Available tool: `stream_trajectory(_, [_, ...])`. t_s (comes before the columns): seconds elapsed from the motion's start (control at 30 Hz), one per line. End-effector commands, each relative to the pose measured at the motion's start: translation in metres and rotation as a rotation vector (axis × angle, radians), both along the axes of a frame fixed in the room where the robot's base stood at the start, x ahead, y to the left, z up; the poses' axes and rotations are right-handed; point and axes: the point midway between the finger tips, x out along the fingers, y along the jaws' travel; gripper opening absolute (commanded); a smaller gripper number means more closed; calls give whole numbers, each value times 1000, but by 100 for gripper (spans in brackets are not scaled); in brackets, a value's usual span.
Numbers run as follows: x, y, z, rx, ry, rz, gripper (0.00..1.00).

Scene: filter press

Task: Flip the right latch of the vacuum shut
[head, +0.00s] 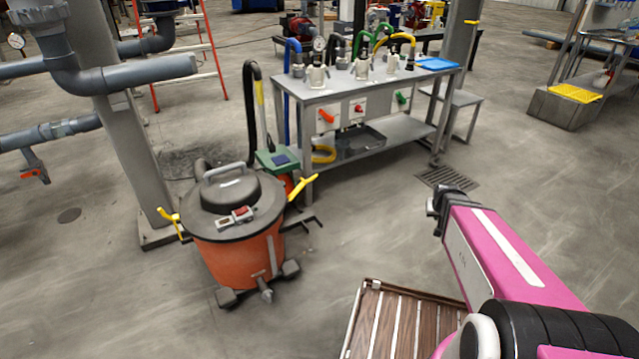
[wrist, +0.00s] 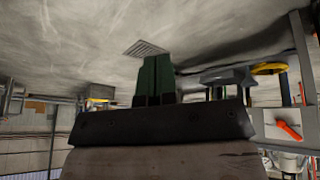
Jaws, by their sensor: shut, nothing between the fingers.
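The vacuum (head: 240,255) is an orange drum with a dark grey lid (head: 228,195), standing on the floor left of centre in the head view. Its right latch (head: 302,187) is a yellow lever sticking out and up from the rim, away from the drum. The left latch (head: 172,222), also yellow, juts outward at the left of the rim. In the wrist view my gripper (wrist: 157,60) shows dark green fingers pressed together with nothing between them. My gripper is well apart from the vacuum, which I cannot make out in the wrist view.
A grey metal bench (head: 375,85) with hoses and valves stands behind the vacuum. A grey column (head: 130,150) and pipes are at its left. A slatted wooden surface (head: 400,325) is at the bottom. Floor between the vacuum and my arm is clear.

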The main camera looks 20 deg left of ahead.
Motion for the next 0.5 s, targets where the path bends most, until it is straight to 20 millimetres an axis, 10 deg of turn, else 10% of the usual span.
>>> stream_trajectory(0.2, [111, 66, -40, -25, -372, 182, 0])
stream_trajectory(0.5, [192, 194, -77, 49, -884, 488, 0])
